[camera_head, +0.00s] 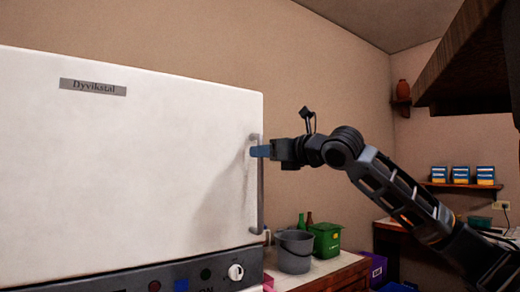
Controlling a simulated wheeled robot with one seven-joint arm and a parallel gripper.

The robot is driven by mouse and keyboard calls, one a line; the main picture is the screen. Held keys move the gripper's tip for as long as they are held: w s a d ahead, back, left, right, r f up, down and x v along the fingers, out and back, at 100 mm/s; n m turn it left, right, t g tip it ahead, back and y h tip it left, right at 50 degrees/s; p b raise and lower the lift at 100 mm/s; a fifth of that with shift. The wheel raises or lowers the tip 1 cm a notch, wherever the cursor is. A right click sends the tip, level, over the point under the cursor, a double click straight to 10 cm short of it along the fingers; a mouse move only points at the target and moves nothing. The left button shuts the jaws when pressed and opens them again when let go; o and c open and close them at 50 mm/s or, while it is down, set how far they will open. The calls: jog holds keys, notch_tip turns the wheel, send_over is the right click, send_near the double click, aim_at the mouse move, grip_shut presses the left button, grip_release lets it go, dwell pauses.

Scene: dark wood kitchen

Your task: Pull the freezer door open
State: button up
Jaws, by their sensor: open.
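The freezer door (130,170) is a large white panel with a nameplate, filling the left half of the head view. It looks shut. Its vertical grey handle (257,205) runs along the right edge of the door. My gripper (260,151) is at the upper part of the handle, reaching in from the right with its blue-grey fingertips overlapping it. The jaws are open. I cannot tell whether the fingers touch the handle or stand on both sides of it.
A control strip (140,280) with a white knob lies below the door. To the right, a grey bucket (294,252) and a green box (326,240) stand on a counter. A dark hood (470,60) hangs at upper right. A wall shelf (460,185) holds several boxes.

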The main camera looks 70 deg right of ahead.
jog(key=shift+x, duration=0.95)
grip_shut()
